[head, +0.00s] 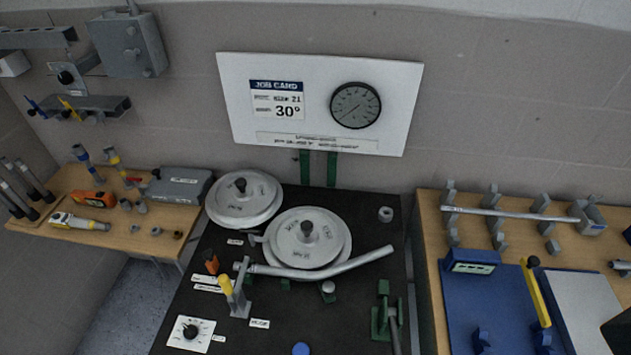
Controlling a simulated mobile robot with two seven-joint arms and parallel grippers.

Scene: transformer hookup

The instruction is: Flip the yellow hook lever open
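A short yellow lever (226,285) stands tilted on a grey upright bracket (239,301) at the left front of the dark bench. A small white label (260,323) lies beside the bracket; its text is too small to read surely. A long grey bar (325,266) runs from near the top of this bracket toward the upper right, in front of the round discs. Whether the lever is latched cannot be told. Neither of my grippers can be made out in the head view.
Two pale round discs with black knobs, the rear (243,200) and front (308,240), occupy the bench (375,213). A longer yellow handle (537,292) is on the right table. An unclear dark shape cuts in at the right edge.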

